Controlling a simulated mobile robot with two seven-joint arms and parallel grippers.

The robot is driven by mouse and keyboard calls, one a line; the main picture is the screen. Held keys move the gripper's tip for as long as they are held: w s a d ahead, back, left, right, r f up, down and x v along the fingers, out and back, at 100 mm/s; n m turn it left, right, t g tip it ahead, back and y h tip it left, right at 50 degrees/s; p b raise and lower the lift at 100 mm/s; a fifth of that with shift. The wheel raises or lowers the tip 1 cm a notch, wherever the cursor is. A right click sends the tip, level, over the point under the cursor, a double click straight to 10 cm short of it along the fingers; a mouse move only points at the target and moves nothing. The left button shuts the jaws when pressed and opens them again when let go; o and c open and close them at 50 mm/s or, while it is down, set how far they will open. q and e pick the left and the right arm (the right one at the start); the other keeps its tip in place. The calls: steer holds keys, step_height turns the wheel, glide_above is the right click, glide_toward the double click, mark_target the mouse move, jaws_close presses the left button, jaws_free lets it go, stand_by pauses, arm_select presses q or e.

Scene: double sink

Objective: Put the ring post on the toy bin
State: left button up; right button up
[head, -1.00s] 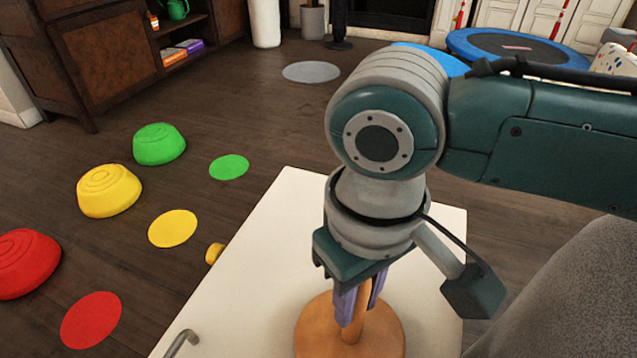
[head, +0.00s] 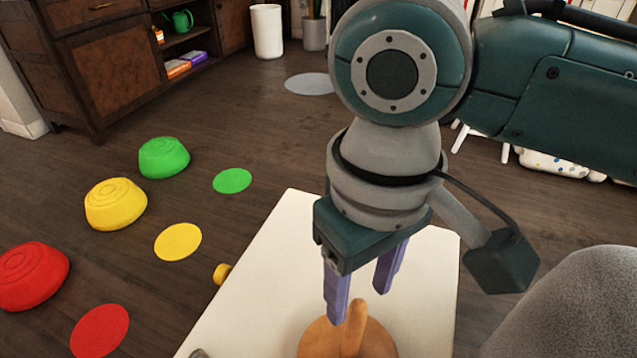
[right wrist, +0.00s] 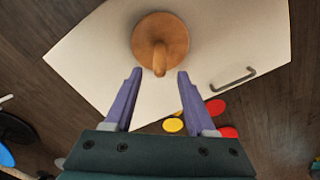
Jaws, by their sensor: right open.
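The ring post (head: 338,341) is a wooden disc base with an upright peg, standing on a white top that has a metal handle; this looks like the toy bin (head: 284,257). In the right wrist view the ring post (right wrist: 160,40) rests on the white top (right wrist: 100,55), with its peg pointing toward my gripper. My right gripper (head: 362,286) is open and empty, its purple fingers above and just behind the peg in the head view. In the right wrist view its fingertips (right wrist: 159,72) are spread either side of the peg's end, apart from it. My left gripper is not in view.
Green (head: 163,157), yellow (head: 116,204) and red (head: 32,276) domes stand on the wooden floor at left, with matching flat discs beside them. A grey rounded surface (head: 575,310) is at lower right. A dark cabinet (head: 100,65) stands at the back left.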

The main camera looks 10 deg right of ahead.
step_height(320, 180, up, 4)
steer(key=shift+f+p, duration=0.15)
steer(key=shift+p, duration=0.45)
steer(key=s+a+t+y, duration=0.1)
steer(key=s+a+y, duration=0.2)
steer(key=s+a, duration=0.2)
steer(key=s+d+m+t+h, duration=0.1)
steer(key=s+d, duration=0.2)
steer(key=d, duration=0.4)
steer(key=s+d+m+t+h, duration=0.1)
steer(key=s+d, duration=0.3)
steer(key=d, duration=0.3)
steer(key=shift+s+d+f+t+h, duration=0.2)
steer(key=shift+f+t+h, duration=0.1)
steer(key=shift+f+h, duration=0.1)
